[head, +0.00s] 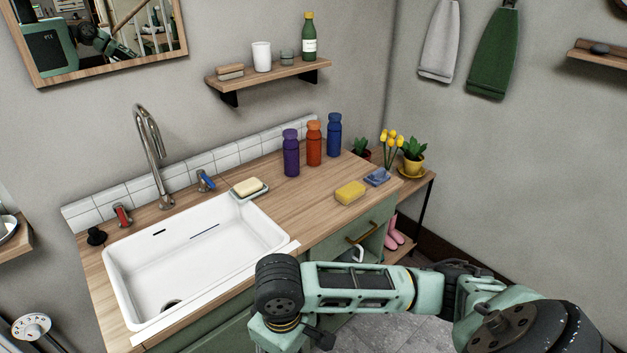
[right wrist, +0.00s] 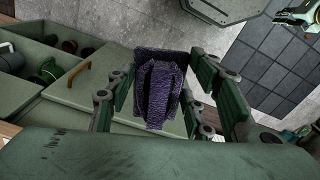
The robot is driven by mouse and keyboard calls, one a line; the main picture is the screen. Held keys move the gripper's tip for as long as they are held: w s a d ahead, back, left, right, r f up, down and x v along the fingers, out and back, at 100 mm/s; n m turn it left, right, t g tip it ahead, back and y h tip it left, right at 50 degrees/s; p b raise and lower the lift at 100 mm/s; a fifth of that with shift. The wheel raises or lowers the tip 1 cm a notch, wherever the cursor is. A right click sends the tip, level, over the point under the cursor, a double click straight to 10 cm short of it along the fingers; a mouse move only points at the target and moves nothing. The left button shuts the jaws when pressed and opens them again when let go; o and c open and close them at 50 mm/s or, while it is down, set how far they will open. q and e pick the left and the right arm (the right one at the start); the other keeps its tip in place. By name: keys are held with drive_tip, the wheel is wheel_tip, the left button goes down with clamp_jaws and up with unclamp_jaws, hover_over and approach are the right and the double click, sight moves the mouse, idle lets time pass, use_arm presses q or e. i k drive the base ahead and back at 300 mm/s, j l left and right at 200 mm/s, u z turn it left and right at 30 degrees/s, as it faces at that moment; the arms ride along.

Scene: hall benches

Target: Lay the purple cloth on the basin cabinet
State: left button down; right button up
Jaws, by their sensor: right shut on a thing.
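The purple cloth (right wrist: 160,90) shows in the right wrist view, folded and dark, between the fingers of my right gripper (right wrist: 166,92). The gripper is shut on it, and the cloth hangs clear of the surfaces around it. The basin cabinet (head: 285,210) in the head view has a wooden top, a white sink and a green front. My right arm reaches across in front of the cabinet; its gripper and the cloth are hidden from the head view. My left gripper is in neither view.
On the cabinet top stand purple (head: 291,155), orange (head: 314,145) and blue bottles (head: 334,136), a yellow sponge (head: 350,192), a blue item (head: 377,177) and a soap dish (head: 249,188). A tap (head: 152,155) rises behind the sink. The wood before the bottles is clear.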

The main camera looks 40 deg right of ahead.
sight(304, 213)
drive_tip(key=l+u, duration=0.15)
drive_tip(key=u, duration=0.85)
drive_tip(key=k+l+u, duration=0.15)
drive_tip(key=l+u, duration=0.2)
drive_tip(key=l, duration=0.2)
drive_tip(key=k+l+u, duration=0.3)
drive_tip(key=l, duration=0.2)
drive_tip(key=k+l+u, duration=0.15)
drive_tip(key=l+u, duration=0.2)
drive_tip(key=k+l+u, duration=0.3)
drive_tip(key=l, duration=0.2)
drive_tip(key=k+l+u, duration=0.1)
drive_tip(key=k+l, duration=1.25)
